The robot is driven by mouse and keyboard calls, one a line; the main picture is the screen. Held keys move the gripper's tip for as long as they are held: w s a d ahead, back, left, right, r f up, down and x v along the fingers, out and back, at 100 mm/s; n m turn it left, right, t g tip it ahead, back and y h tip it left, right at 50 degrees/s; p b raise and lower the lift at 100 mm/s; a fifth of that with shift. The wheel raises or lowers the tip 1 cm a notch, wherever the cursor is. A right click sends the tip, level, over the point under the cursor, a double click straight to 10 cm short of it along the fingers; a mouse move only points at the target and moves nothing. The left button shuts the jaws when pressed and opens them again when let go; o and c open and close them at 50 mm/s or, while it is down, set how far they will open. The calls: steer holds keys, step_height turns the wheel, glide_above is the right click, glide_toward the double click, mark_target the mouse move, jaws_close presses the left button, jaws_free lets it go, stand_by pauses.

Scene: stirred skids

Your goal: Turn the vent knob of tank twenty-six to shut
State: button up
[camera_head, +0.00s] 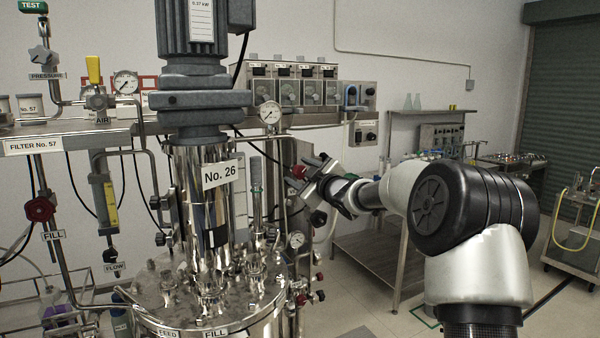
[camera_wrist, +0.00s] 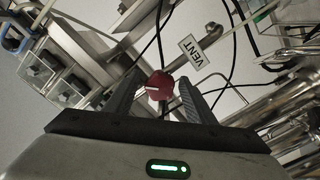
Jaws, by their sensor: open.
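The vent knob (camera_wrist: 158,87) is red with a white pointer line. In the wrist view it sits between the two fingers of my gripper (camera_wrist: 159,80), with a gap showing on each side. The white VENT tag (camera_wrist: 201,52) hangs just beyond it to the upper right. In the head view the red knob (camera_head: 298,171) shows at the open fingers of my gripper (camera_head: 306,176), right of the tank's upper part. The steel tank (camera_head: 265,325) stands under a grey motor and bears a No. 26 sign (camera_head: 222,173). Whether the fingers touch the knob cannot be told.
Pipes, a pressure gauge (camera_head: 296,240) and small red-handled valves (camera_head: 301,298) crowd the tank's right side. Filter No. 57 (camera_head: 35,146) and a red fill valve (camera_head: 40,209) are at the left. A steel table (camera_head: 372,262) stands behind my arm.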

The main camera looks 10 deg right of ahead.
steer(key=c, duration=1)
steer(key=shift+c, duration=0.2)
steer(key=shift+r+m+p, duration=0.1)
steer(key=shift+m+p, duration=0.7)
steer(key=shift+p, duration=0.05)
steer(key=shift+m+p, duration=0.85)
steer(key=shift+m, duration=0.35)
steer(key=m, duration=0.4)
steer(key=shift+m+p, duration=0.4)
